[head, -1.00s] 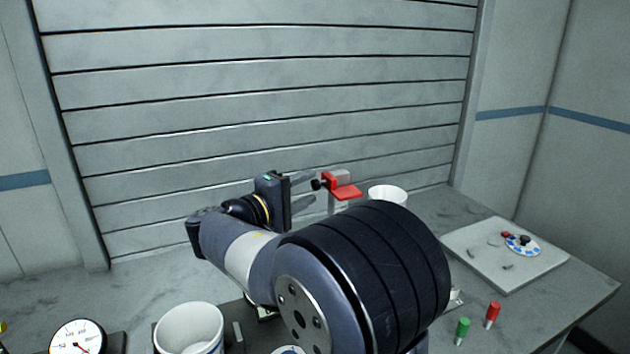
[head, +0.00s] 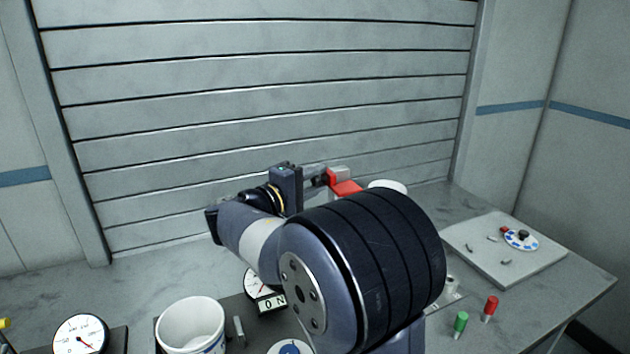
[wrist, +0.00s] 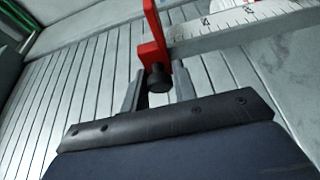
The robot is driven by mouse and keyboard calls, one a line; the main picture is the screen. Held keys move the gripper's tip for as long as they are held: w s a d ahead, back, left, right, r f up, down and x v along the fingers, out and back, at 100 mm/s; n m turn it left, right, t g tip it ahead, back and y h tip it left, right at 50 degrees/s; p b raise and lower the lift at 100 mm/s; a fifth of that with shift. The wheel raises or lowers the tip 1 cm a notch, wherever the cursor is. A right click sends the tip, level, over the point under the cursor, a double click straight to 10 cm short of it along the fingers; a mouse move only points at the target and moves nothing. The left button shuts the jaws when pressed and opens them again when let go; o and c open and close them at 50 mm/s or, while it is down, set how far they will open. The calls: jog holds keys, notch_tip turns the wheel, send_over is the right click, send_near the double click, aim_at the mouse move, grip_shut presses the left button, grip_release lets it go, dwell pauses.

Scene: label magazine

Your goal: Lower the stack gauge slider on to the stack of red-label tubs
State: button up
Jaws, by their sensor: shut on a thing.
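The red stack gauge slider (head: 345,186) sits near the top of its grey upright post, with a flat red arm pointing right. In the wrist view the red slider (wrist: 152,38) rides on the ruled scale bar (wrist: 235,32), and its black knob (wrist: 158,78) lies between my fingers. My gripper (head: 316,176) is shut on that knob; it also shows in the wrist view (wrist: 157,85). A white tub (head: 388,186) shows partly behind my arm, below and right of the slider's arm. Red labels are hidden from view, and I cannot tell the gap below the slider.
A white tub (head: 190,325) stands at the front left near a dial gauge (head: 80,334). Another dial with an ON sign (head: 271,304) is beside my arm. Green (head: 461,322) and red (head: 491,306) pegs and a pale board (head: 480,262) are at right. A slatted wall is behind.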

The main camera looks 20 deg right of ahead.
notch_tip(320, 180, down, 13)
jog(key=b, duration=1.2)
jog(key=shift+b, duration=0.3)
jog(key=o, duration=0.6)
jog(key=shift+a, duration=0.1)
jog(key=v, duration=1)
jog(key=shift+s+a+b, duration=0.2)
jog(key=shift+a+b, duration=0.1)
jog(key=shift+b, duration=0.1)
jog(key=shift+d, duration=0.1)
